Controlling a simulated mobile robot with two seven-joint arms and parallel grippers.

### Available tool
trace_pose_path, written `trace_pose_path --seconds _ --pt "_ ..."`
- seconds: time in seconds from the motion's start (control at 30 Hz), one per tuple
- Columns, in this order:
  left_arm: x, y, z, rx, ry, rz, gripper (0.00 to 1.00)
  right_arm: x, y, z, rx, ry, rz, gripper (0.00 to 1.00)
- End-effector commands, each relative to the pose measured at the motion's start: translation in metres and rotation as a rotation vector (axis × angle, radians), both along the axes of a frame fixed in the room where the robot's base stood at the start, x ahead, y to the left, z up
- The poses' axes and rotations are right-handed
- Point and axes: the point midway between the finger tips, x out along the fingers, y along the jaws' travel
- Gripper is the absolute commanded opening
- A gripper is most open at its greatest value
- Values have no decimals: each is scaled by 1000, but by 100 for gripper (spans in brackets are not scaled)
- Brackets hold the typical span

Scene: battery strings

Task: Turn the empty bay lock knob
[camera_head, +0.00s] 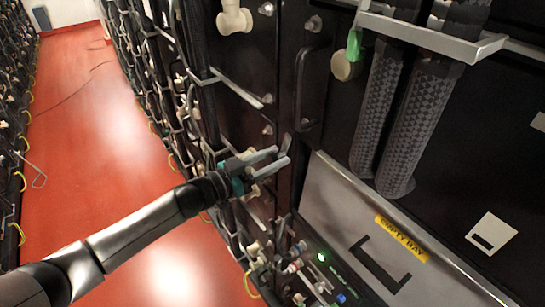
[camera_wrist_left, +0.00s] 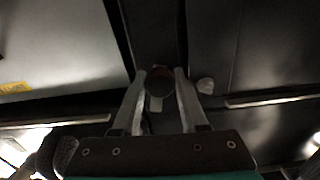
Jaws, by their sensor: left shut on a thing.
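The silver empty bay panel (camera_head: 335,195) bears a yellow "EMPTY BAY" label (camera_head: 402,238) and a dark handle. My left gripper (camera_head: 283,156) is at the rack front, up and left of this panel. In the left wrist view its two fingers (camera_wrist_left: 160,84) are closed around a small, dark, round knob (camera_wrist_left: 160,78) with a reddish upper edge. The fingers mostly hide this knob in the head view. The silver panel also shows at the left of the wrist view (camera_wrist_left: 60,45). My right gripper is in neither view.
A pale round knob (camera_head: 343,66) with a green tag sits above. Connectors and lit indicators (camera_head: 322,257) line the lower rack.

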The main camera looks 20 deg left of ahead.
Motion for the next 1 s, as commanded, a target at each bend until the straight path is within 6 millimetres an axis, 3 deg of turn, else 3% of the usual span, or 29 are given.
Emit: trace_pose_path --seconds 1.0 --pt "-1 -1 -2 758 -591 0 0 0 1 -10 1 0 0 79"
